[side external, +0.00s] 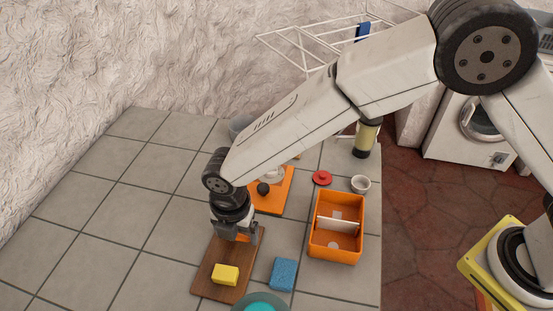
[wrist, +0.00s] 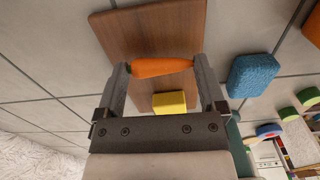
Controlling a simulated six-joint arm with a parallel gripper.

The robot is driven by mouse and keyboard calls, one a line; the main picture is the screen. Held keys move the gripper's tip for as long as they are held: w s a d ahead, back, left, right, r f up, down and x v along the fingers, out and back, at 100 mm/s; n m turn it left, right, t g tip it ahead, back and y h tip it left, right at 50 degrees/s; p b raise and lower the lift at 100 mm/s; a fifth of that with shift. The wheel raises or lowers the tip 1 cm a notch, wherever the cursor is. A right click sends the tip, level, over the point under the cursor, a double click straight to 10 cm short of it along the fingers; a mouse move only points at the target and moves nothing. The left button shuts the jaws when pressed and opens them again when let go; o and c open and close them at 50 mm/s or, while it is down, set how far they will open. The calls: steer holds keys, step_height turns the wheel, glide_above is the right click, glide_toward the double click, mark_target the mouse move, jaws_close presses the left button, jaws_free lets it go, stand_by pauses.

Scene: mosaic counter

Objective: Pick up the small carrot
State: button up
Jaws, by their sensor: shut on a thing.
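The small orange carrot (wrist: 162,67) lies across between the two fingers of my gripper (wrist: 161,72) in the wrist view, with a fingertip at each end. In the side view my gripper (side external: 234,234) points down over the far part of a brown wooden board (side external: 213,273), and a bit of the carrot (side external: 242,238) shows between the fingers. The gripper is shut on the carrot. Whether the carrot touches the board I cannot tell.
A yellow block (side external: 225,275) lies on the board's near part. A blue sponge (side external: 283,274) and an orange divided box (side external: 334,254) stand to the right. Behind are an orange board (side external: 285,191), a red lid (side external: 322,178) and a white cup (side external: 361,184). Tiles at left are clear.

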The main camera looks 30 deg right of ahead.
steer(key=shift+r, duration=0.5)
steer(key=s+d+r, duration=0.8)
steer(key=s+r, duration=0.3)
steer(key=shift+s+d, duration=0.15)
steer(key=shift+d, duration=0.05)
steer(key=shift+r, duration=0.1)
steer(key=shift+d, duration=0.1)
steer(key=d+f, duration=0.2)
steer(key=d, duration=0.5)
steer(key=shift+f, duration=0.4)
steer(key=shift+d+f, duration=0.1)
